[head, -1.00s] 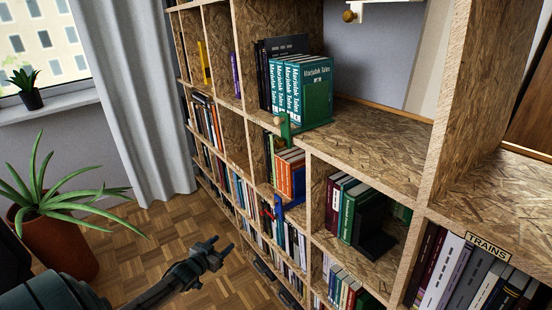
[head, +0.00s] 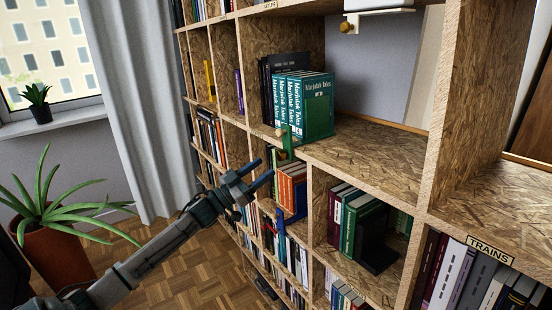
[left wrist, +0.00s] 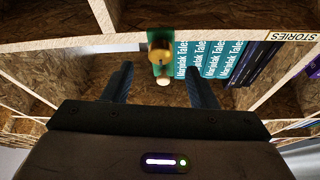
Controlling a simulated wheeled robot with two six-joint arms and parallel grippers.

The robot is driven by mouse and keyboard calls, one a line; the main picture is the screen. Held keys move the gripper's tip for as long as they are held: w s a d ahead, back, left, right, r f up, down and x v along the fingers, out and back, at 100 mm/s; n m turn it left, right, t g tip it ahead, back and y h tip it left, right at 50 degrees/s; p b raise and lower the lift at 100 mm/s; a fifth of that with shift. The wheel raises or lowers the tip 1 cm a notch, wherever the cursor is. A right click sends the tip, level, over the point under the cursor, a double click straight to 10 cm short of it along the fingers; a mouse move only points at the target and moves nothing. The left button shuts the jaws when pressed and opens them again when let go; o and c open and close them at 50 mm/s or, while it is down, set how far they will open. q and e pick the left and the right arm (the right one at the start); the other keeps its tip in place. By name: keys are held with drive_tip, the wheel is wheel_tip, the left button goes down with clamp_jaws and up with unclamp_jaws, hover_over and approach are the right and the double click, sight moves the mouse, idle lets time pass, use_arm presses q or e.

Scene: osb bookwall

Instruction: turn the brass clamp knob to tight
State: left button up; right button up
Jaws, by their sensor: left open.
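A green clamp (head: 290,141) sits on the front edge of the shelf board, by the teal Marjoiak Tales books. Its brass knob (left wrist: 160,46) shows in the left wrist view, above a smaller pale round end (left wrist: 163,81). My left gripper (head: 264,170) is open and empty, in front of the shelf and just left of and below the clamp in the head view. In the left wrist view its two fingers (left wrist: 158,70) stand on either side of the knob's line, apart from it. My right gripper is not in view.
Teal books (head: 305,103) stand on the shelf behind the clamp. A blue clamp-like piece (head: 291,214) and orange books (head: 292,188) are in the compartment below. Another brass knob (head: 346,27) hangs at the top. The shelf right of the books is bare.

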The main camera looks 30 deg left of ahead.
sight(278, 158)
use_arm(q)
drive_tip(key=p+x, duration=0.1)
drive_tip(key=x, duration=0.3)
drive_tip(key=shift+w+r+p, duration=0.15)
drive_tip(key=shift+r+p, duration=0.05)
drive_tip(key=shift+p, duration=0.15)
drive_tip(key=shift+x, duration=0.85)
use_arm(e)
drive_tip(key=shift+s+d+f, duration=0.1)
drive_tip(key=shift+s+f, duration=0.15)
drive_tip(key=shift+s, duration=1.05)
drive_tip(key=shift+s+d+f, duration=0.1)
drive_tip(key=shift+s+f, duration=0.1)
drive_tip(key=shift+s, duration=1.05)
use_arm(q)
drive_tip(key=shift+f, duration=0.2)
drive_tip(key=c, duration=1)
drive_tip(key=shift+o, duration=0.2)
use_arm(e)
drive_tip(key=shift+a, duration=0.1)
